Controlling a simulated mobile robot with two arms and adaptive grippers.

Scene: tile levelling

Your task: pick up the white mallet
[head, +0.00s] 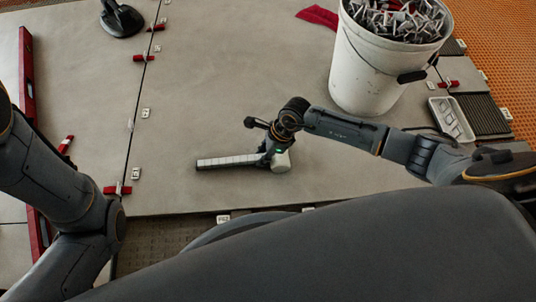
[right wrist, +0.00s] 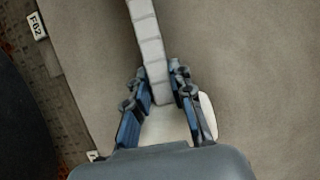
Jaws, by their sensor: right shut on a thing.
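The white mallet (head: 228,161) lies along the large grey tile, its ribbed handle pointing left and its pale head (head: 281,162) at the right end. My right gripper (head: 268,157) is shut on the mallet near where the handle meets the head. In the right wrist view the blue-padded fingers (right wrist: 160,98) sit on both sides of the ribbed handle (right wrist: 147,40). Part of the head (right wrist: 208,115) shows beside the right finger. I cannot tell whether the mallet touches the tile. My left arm is at the left edge; its gripper is out of view.
A white bucket (head: 362,72) full of grey clips stands at the back right. Beside it are a white tray (head: 451,119) and a dark ribbed piece (head: 482,114). A red level (head: 27,75), red wedges (head: 117,190) and a black suction cup (head: 121,20) lie left.

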